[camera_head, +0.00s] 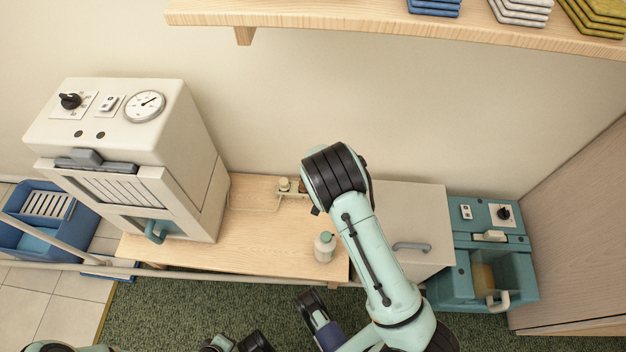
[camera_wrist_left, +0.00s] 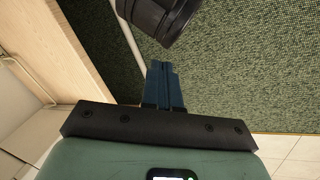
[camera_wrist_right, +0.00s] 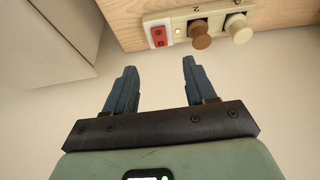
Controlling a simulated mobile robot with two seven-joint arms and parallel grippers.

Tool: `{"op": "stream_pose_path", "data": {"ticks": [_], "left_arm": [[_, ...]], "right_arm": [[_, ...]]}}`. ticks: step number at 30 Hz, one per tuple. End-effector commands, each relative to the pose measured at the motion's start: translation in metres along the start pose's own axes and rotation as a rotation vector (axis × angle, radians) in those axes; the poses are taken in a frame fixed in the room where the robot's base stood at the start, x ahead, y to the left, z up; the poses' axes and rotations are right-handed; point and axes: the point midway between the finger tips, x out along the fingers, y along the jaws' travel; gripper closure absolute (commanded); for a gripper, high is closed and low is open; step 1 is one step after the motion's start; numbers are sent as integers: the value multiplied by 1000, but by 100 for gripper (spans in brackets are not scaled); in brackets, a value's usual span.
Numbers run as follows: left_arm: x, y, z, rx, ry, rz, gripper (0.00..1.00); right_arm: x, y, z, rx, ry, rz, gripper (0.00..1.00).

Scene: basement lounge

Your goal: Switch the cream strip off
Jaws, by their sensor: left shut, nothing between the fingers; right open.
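The cream strip (camera_wrist_right: 217,14) lies along the edge of the wooden surface in the right wrist view. It has a red switch (camera_wrist_right: 158,37) at its left end, a small lit lamp (camera_wrist_right: 178,31), a brown plug (camera_wrist_right: 200,36) and a cream plug (camera_wrist_right: 238,28). My right gripper (camera_wrist_right: 160,64) is open and empty, with its fingertips pointing toward the switch end and apart from it. In the head view my right arm hides the gripper and part of the strip. My left gripper (camera_wrist_left: 163,66) is shut and empty, over the green carpet in the left wrist view.
The wooden bench (camera_head: 262,243) carries a white cabinet with a gauge (camera_head: 200,170) on the left and a small bottle (camera_head: 324,247) near its front. A pale cabinet (camera_head: 420,215) and a teal machine (camera_head: 490,250) stand right. A shelf (camera_head: 330,15) overhangs the back.

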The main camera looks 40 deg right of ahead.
Motion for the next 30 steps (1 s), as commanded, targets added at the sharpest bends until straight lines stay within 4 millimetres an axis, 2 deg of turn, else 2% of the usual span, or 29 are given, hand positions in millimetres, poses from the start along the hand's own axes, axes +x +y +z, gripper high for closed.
{"op": "stream_pose_path", "data": {"ticks": [5,12,15,22,30], "left_arm": [[7,-3,-7,-3,20,-3,100],[29,-12,-36,-10,104,-9,100],[39,-18,-38,-16,106,-19,100],[56,-39,-12,-39,20,-55,100],[62,-47,-1,-50,-15,-70,100]], "right_arm": [[15,0,0,1,0,2,45],[65,1,2,0,-1,3,45],[86,1,2,1,-2,2,45],[122,0,1,1,0,2,45],[134,0,0,-1,0,0,45]]}}
